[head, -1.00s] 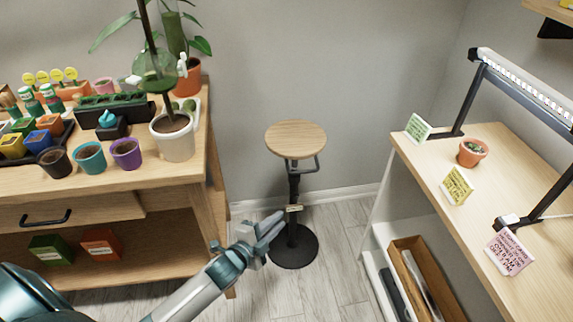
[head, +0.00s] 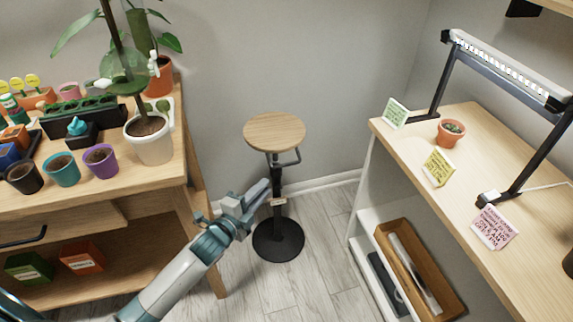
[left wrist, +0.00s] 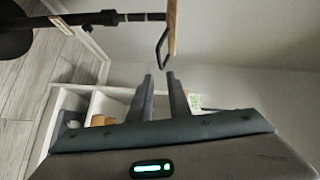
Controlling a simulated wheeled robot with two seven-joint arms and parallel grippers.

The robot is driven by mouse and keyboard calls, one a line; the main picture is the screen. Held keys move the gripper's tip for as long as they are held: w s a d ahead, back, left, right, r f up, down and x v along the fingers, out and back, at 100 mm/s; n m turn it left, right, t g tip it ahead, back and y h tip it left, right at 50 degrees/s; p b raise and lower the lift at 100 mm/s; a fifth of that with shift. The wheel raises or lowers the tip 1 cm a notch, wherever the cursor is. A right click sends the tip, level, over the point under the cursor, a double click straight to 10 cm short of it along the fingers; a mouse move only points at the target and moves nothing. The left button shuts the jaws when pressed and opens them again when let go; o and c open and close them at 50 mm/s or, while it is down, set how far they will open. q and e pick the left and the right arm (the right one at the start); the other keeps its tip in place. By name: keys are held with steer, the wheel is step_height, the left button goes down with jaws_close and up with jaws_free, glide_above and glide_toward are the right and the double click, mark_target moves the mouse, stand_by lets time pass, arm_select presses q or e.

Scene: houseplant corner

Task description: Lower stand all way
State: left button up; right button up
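The stand has a round wooden top (head: 275,132), a black column and a round black base (head: 278,241) on the floor. A black loop-shaped lever (head: 291,157) sits under the top; it also shows in the left wrist view (left wrist: 159,52). A small pale label is on the column. My left gripper (head: 266,189) is beside the column, below the top. In the left wrist view its fingers (left wrist: 161,78) are apart with nothing between them, and the lever is just beyond their tips. My right gripper is in neither view.
A wooden potting bench (head: 185,160) with several pots stands at left. A shelf unit (head: 482,150) with a lamp, signs and a small potted plant (head: 451,132) stands at right. Bare floor (head: 325,225) lies between them around the stand.

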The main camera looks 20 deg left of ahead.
mark_target(287, 165)
arm_select(q)
steer(key=x, duration=1.5)
steer(key=shift+w, duration=0.1)
jaws_close()
